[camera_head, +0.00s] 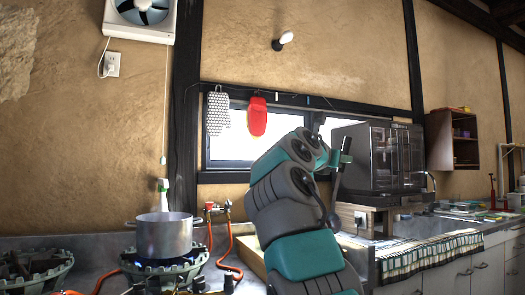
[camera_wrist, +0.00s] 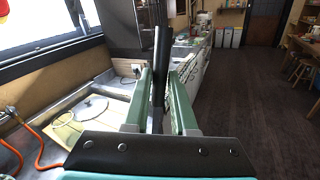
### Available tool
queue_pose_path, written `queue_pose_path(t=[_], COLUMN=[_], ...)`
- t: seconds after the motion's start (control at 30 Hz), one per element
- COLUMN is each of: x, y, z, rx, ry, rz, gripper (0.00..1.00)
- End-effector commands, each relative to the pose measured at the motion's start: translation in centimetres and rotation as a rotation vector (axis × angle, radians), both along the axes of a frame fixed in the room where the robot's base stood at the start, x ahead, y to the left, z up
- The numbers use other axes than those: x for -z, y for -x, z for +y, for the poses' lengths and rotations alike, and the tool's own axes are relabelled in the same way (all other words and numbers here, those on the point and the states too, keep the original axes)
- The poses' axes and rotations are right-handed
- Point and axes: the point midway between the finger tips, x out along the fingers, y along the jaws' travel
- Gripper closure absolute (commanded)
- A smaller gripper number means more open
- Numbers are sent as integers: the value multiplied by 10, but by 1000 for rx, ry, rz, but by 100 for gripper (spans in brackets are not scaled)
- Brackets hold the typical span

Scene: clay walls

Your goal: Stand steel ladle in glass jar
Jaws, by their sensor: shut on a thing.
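My gripper (camera_head: 342,157) is raised in front of the steel oven, and it also shows in the wrist view (camera_wrist: 161,85). Its green fingers are shut on a long, dark, thin piece, which I take to be the handle of the steel ladle (camera_head: 338,186). In the wrist view the ladle (camera_wrist: 161,50) stands nearly upright between the fingers and sticks up past them. In the head view it slants down toward a small rounded end beside my arm. I cannot make out the glass jar in either view.
A steel pot (camera_head: 165,236) sits on a gas burner at left. A round lid (camera_wrist: 91,108) lies on a wooden board (camera_wrist: 80,125). Orange hoses (camera_head: 222,258) cross the counter. A steel oven (camera_head: 378,160) stands behind my gripper, with a sink (camera_head: 415,226) to its right.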

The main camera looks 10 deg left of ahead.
Motion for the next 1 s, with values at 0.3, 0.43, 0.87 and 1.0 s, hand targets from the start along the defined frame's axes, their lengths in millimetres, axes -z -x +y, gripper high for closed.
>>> queue_pose_path(t=[0.3, 0.43, 0.87, 1.0], x=[0, -4, -8, -9], y=[4, 7, 15, 18], z=[0, -4, -7, -7], rx=[2, 15, 28, 30], ry=[2, 3, 4, 6], rz=[6, 2, 3, 3], gripper=[100, 100, 100, 100])
